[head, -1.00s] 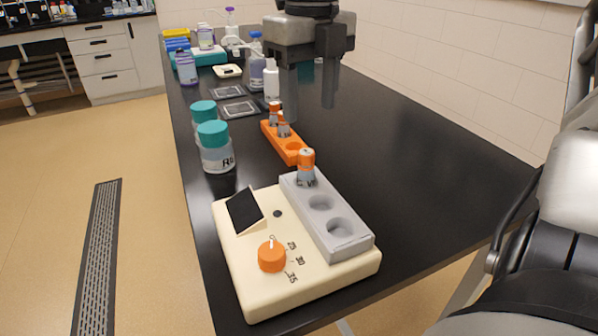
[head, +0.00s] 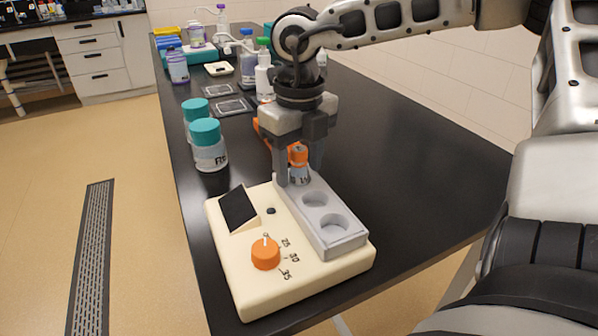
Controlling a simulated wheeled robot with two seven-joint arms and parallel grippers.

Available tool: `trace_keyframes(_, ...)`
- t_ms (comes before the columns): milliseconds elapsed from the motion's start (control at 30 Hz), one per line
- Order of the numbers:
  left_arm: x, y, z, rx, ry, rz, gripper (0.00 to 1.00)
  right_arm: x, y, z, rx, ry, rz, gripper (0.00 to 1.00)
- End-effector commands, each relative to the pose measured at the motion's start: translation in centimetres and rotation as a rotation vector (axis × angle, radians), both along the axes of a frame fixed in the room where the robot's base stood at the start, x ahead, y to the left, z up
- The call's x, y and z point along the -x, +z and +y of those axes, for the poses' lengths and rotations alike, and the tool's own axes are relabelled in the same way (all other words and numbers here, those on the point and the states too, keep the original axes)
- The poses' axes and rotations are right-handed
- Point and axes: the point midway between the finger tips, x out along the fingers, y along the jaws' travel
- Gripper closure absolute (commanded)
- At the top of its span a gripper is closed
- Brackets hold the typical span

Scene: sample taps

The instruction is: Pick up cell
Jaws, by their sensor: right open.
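A cell with an orange cap (head: 298,157) stands upright in the far hole of the grey three-hole block (head: 345,243) on the cream device (head: 280,292). The block's other two holes are empty. My right gripper (head: 298,172) points down over this cell, with its open fingers on either side of it. I cannot tell whether the fingers touch it. The orange rack (head: 260,128) behind is mostly hidden by my gripper, and the cells that stood in it are hidden too. My left gripper is not in view.
Two teal-capped jars (head: 208,150) stand left of the rack. The device carries an orange knob (head: 266,254) and a dark slanted screen (head: 238,208). Bottles (head: 264,78) and boxes crowd the far end. The black bench (head: 420,150) is clear on the right.

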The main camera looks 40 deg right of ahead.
Motion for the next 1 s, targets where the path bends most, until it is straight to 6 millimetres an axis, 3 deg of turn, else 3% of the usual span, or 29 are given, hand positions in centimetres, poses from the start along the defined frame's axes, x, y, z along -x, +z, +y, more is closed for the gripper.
trace_keyframes(100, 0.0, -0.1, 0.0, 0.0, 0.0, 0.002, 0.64, 0.0, 0.0, 0.0, 0.0, 0.0, 0.0, 0.48)
trace_keyframes(267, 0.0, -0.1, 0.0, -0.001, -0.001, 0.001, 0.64, 0.0, 0.0, 0.0, 0.0, 0.0, 0.0, 0.88)
trace_keyframes(667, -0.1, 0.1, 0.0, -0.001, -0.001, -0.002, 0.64, 0.0, 0.4, 0.0, 0.001, 0.0, -0.001, 0.91)
trace_keyframes(767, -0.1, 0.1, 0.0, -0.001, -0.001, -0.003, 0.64, -0.1, 1.5, 0.0, 0.002, -0.001, -0.004, 0.91)
trace_keyframes(1000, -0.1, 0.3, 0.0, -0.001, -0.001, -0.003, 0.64, -0.1, 6.4, 0.0, 0.003, -0.002, -0.005, 0.91)
